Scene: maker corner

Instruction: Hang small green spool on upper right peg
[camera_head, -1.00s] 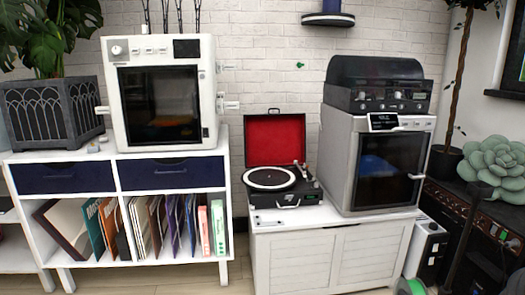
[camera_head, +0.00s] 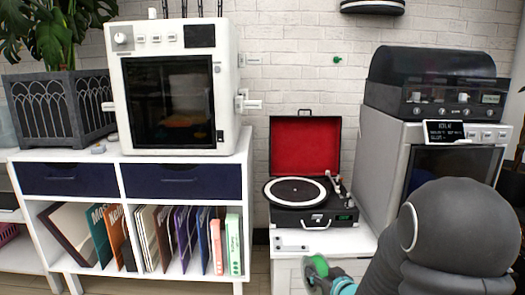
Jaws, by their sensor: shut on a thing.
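A small green spool (camera_head: 318,266) with a dark rim shows low in the head view, in front of the white cabinet. My gripper (camera_head: 322,279) is shut on it; my dark arm comes in from the lower right and hides part of the fingers. The white printer (camera_head: 178,85) stands on the shelf unit at left. White pegs stick out from its right side: an upper one (camera_head: 251,60) and a lower one (camera_head: 251,104). Both look empty. The spool is below and to the right of them, apart from them.
A second machine (camera_head: 376,150) stands at right with a dark box (camera_head: 435,85) on top. A small green thing (camera_head: 337,59) is on the brick wall. Wall space between the machines is free.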

